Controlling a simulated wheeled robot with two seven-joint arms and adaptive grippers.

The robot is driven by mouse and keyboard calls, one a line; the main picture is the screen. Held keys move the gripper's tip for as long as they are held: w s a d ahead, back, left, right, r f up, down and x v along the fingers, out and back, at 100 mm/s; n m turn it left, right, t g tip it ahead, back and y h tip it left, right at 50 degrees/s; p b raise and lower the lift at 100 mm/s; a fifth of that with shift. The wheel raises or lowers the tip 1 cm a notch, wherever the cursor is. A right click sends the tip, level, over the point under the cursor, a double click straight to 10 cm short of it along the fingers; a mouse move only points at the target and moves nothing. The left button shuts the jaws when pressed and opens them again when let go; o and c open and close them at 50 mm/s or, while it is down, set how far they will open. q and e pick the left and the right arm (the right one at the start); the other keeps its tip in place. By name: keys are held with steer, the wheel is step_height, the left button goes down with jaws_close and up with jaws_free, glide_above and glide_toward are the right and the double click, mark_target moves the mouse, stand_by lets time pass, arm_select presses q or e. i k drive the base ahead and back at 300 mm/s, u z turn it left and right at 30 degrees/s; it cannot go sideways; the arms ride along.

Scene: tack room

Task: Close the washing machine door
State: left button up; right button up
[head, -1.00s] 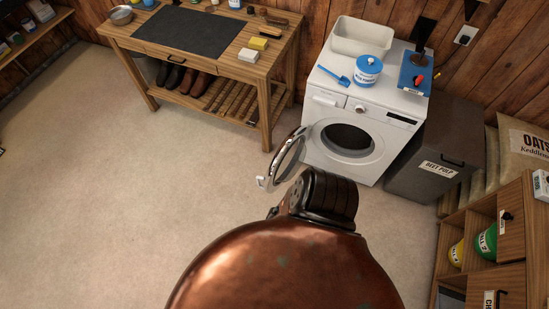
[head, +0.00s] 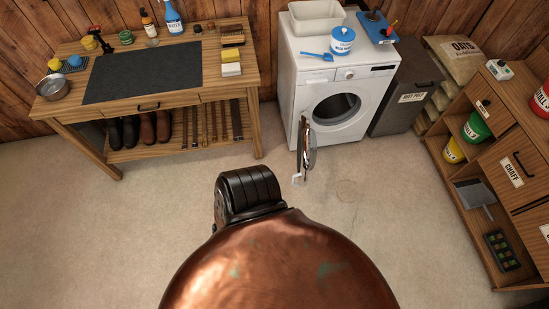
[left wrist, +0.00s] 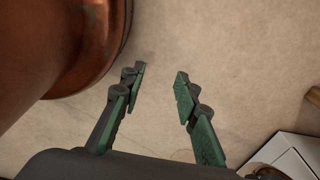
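The white washing machine (head: 301,92) stands against the back wall in the head view, with its dark round opening showing. Its round door (head: 308,148) is open. It hangs from the left side of the opening and juts toward me, seen nearly edge-on. My left gripper (left wrist: 160,72) shows in the left wrist view with its two green-padded fingers apart. It is empty, with bare floor behind it. A white-edged thing (left wrist: 288,158) at that view's lower right may be the washing machine; I cannot tell. Neither gripper shows in the head view, and my right gripper is in no view.
A wooden workbench (head: 238,76) stands left of the machine, with boots below. A grey beet pulp bin (head: 395,110) stands right of it. A wooden shelf unit (head: 509,210) is on the right. A tub (head: 342,42) sits on the machine. The floor (head: 350,190) before the door is clear.

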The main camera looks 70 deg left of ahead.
mark_target(304, 141)
steer(key=k, duration=0.65)
steer(key=u, duration=2.3)
steer(key=k, duration=0.6)
steer(key=u, duration=0.5)
steer(key=i, duration=0.7)
steer(key=z, duration=1.05)
steer(key=i, duration=0.6)
steer(key=z, duration=0.75)
